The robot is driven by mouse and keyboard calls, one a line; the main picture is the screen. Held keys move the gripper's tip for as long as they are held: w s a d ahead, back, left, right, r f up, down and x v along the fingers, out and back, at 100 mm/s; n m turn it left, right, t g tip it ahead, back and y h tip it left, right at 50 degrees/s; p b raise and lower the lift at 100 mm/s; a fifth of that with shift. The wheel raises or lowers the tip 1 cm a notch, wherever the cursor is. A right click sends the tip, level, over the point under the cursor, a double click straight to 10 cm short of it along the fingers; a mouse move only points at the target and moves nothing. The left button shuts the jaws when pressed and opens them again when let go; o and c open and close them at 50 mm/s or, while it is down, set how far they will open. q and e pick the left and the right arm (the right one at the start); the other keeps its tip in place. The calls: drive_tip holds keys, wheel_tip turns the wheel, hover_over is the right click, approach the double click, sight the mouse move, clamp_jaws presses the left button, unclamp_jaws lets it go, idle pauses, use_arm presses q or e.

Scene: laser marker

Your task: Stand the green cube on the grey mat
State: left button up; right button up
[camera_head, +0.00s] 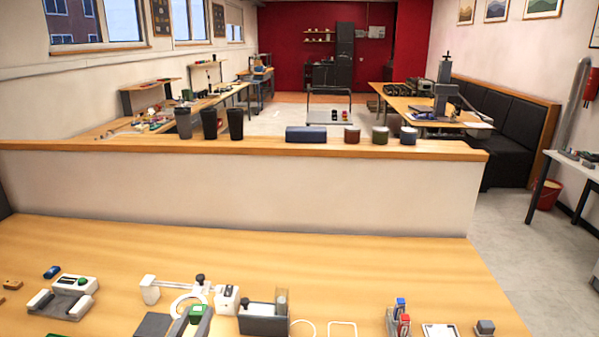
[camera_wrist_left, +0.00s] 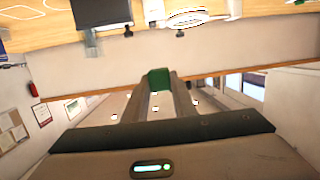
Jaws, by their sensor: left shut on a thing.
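The green cube (camera_head: 196,312) is held between the fingertips of my left gripper (camera_head: 192,322), low in the head view. It also shows in the left wrist view (camera_wrist_left: 158,79), pinched between the two fingers. The grey mat (camera_head: 153,325) is a flat dark square on the table, just left of the gripper in the head view. The cube is beside it in the picture; its height above the table is hard to tell. My right gripper is not in view.
A white ring stand (camera_head: 150,290) is just behind the gripper. A dark box (camera_head: 263,325) with a clear cylinder stands to the right. A white device (camera_head: 75,285) with a grey cradle is at left. Bare wood lies behind these. A low wall (camera_head: 240,190) closes the back.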

use_arm(q)
drive_tip(key=shift+s+a+f, duration=0.2)
drive_tip(key=shift+a+f, duration=0.15)
drive_tip(key=shift+f, duration=0.1)
drive_tip(key=s+a+f+m+h+p, duration=0.1)
drive_tip(key=s+a+f, duration=0.4)
drive_tip(key=a, duration=0.1)
drive_tip(key=shift+s+a+f, duration=0.3)
drive_tip(key=shift+s+a, duration=0.05)
drive_tip(key=w+a+f, duration=0.2)
drive_tip(key=w+a+f+p, duration=0.1)
drive_tip(key=w+a+f, duration=0.1)
drive_tip(key=w+a, duration=0.1)
drive_tip(key=w+a+f+p, duration=0.1)
drive_tip(key=w+a+f, duration=0.2)
drive_tip(key=shift+w+a, duration=0.15)
drive_tip(key=shift+a, duration=0.05)
